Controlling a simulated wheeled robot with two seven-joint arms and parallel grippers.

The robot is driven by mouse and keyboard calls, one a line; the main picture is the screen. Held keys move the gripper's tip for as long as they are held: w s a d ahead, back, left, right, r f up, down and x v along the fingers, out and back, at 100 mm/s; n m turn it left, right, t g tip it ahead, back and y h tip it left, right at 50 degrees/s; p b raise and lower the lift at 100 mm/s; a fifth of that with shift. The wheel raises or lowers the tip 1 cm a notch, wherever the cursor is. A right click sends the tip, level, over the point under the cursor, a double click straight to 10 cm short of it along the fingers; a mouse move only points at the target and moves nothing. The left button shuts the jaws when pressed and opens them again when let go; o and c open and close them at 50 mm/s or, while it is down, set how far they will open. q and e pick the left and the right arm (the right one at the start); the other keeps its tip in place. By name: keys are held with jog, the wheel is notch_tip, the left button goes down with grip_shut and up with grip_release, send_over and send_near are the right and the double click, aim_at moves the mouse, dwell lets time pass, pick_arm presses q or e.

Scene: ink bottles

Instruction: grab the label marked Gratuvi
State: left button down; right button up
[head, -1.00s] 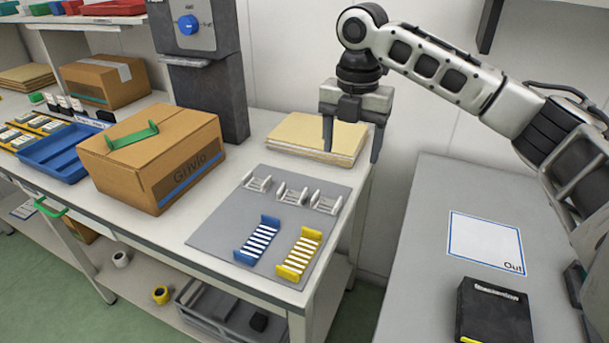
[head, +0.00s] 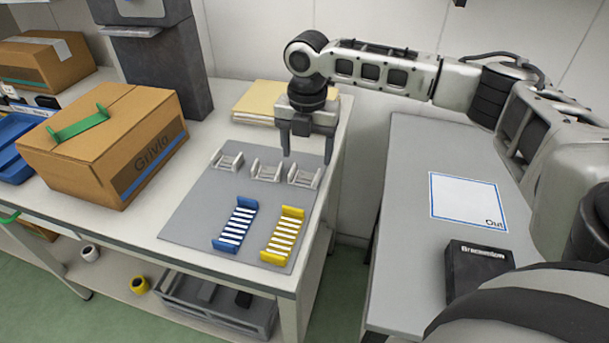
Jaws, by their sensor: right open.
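Three small white holders stand in a row at the back of the grey mat (head: 188,215): a left one (head: 227,161), a middle one (head: 266,171) and a right one (head: 304,176). Each seems to carry a small label, but the lettering is too small to read, so I cannot tell which is Gratuvi. My right gripper (head: 307,156) is open and empty, pointing down, just above and behind the right holder. My left gripper is not in view.
A blue rack (head: 233,226) and a yellow rack (head: 283,237) with white strips lie on the front of the mat. A cardboard box (head: 80,150) stands left, yellowish sheets (head: 258,98) behind. The right table has an "Out" sheet (head: 466,200) and a black box (head: 478,268).

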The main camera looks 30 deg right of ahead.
aim_at(306, 175)
notch_tip(306, 175, down, 4)
jog(key=shift+w+f, duration=0.15)
jog(key=shift+f, duration=0.05)
jog(key=c, duration=0.7)
jog(key=shift+c, duration=0.2)
